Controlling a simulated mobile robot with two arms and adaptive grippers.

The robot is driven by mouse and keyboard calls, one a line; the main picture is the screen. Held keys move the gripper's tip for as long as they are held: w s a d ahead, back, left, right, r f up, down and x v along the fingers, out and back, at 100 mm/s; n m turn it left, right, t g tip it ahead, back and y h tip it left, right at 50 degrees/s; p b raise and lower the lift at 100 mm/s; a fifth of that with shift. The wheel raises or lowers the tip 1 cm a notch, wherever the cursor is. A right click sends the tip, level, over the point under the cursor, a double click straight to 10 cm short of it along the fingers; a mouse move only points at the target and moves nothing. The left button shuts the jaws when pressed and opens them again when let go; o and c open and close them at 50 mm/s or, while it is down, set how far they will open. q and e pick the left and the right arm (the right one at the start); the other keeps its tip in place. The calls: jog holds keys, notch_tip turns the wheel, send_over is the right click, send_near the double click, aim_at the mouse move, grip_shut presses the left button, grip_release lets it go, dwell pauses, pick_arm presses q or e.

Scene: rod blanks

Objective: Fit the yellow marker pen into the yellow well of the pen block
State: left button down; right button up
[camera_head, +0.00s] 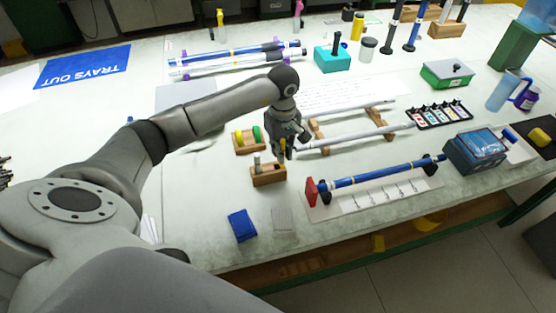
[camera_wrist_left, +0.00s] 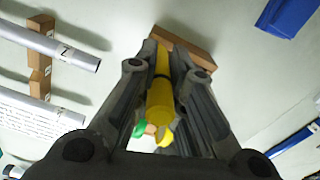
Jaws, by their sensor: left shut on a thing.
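My left gripper (camera_head: 283,150) is shut on the yellow marker pen (camera_wrist_left: 159,95), which lies lengthwise between its fingers in the left wrist view. The pen block (camera_head: 268,179) is a small wooden block on the table, just below the gripper. A grey pen (camera_head: 257,161) stands upright at its left end. The block also shows in the left wrist view (camera_wrist_left: 190,47), past the fingertips. The held pen's lower end is close to the block's right end; I cannot tell whether it touches. The yellow well is hidden. My right gripper is not in view.
A wooden rack with yellow and green pieces (camera_head: 238,136) stands behind the pen block. Pale rods on wooden supports (camera_head: 316,133) lie right of the gripper. A blue rod (camera_head: 375,174) lies in front right. A blue block (camera_head: 242,225) and grey pad (camera_head: 283,220) lie near the front edge.

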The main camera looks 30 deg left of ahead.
pick_arm(q)
jog(key=f, duration=0.1)
jog(key=a+f+b, duration=0.1)
jog(key=f, duration=0.1)
jog(key=f+b, duration=0.1)
jog(key=shift+a+f, duration=0.25)
jog(key=shift+f, duration=0.15)
jog(key=shift+w+f, duration=0.15)
jog(key=c, duration=1.5)
grip_release()
notch_tip(320, 180, up, 12)
jog(key=b, duration=0.3)
jog(key=shift+r, duration=0.2)
jog(key=shift+f, duration=0.15)
